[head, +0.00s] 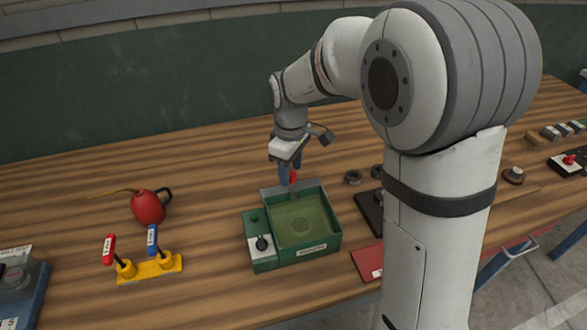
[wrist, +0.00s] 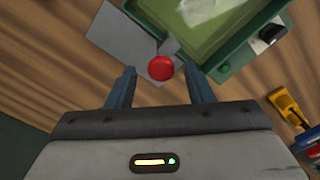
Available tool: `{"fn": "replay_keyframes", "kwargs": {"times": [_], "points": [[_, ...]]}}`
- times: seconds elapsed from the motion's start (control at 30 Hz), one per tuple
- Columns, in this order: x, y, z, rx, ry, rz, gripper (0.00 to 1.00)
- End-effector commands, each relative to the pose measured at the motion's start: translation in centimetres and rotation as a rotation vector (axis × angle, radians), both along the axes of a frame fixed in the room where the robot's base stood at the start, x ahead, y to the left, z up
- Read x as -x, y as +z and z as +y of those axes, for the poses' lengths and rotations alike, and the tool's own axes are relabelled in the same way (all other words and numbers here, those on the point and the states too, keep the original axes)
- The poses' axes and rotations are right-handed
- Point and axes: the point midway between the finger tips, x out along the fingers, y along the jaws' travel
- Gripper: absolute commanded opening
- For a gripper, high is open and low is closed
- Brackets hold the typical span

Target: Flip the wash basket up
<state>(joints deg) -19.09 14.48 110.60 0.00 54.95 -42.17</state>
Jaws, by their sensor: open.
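The green wash unit (head: 265,262) stands on the wooden table in the middle of the head view. Its square basin holds a greenish surface with a round shape in it, perhaps the basket (head: 302,224). A red knob (head: 293,176) stands at the back edge by a grey plate (head: 277,191). My gripper (head: 290,178) is over that back edge, pointing down. In the wrist view the open fingers (wrist: 160,85) are either side of the red knob (wrist: 160,68); I cannot tell whether they touch it. The basin (wrist: 205,35) shows beyond the knob.
A red watering can (head: 147,207) and a yellow stand with red and blue levers (head: 150,268) are to the left. Dark rings (head: 353,177), a black tray (head: 370,212) and a red pad (head: 368,262) lie to the right. My arm hides part of the table.

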Motion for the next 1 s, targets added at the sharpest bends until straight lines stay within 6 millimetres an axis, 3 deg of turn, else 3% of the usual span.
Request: {"fn": "replay_keyframes", "kwargs": {"times": [0.37, 0.9, 1.0], "points": [[0.01, -0.88, -0.06, 0.000, -0.002, -0.001, 0.47], [-0.03, -0.84, -0.13, 0.000, -0.003, -0.001, 0.04], [-0.05, -0.83, -0.14, 0.000, -0.003, -0.002, 0.00]]}}
